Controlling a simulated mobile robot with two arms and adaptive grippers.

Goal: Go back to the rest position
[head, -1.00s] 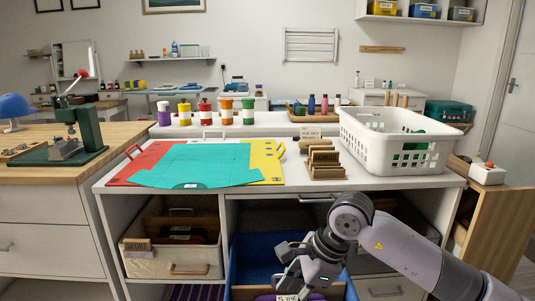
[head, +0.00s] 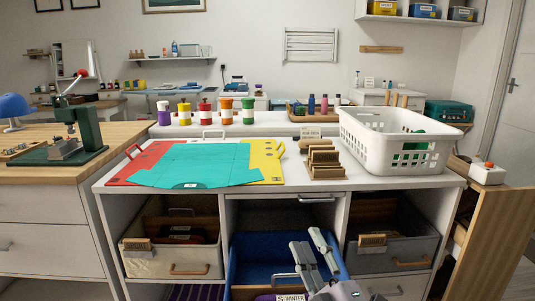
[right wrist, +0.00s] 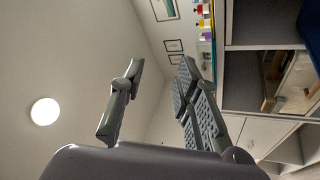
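My right gripper (head: 308,239) is at the bottom centre of the head view, pointing up, in front of the blue bin (head: 255,250) in the middle cubby. In the right wrist view its two fingers (right wrist: 160,66) stand apart with nothing between them. The wall and ceiling show behind them. The blue bin sticks out of its cubby, and a label reading "WINTER" shows at its lower front, partly covered by my gripper. My left gripper is not in view.
A beige bin (head: 150,262) sits in the left cubby and a grey bin (head: 410,250) in the right one.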

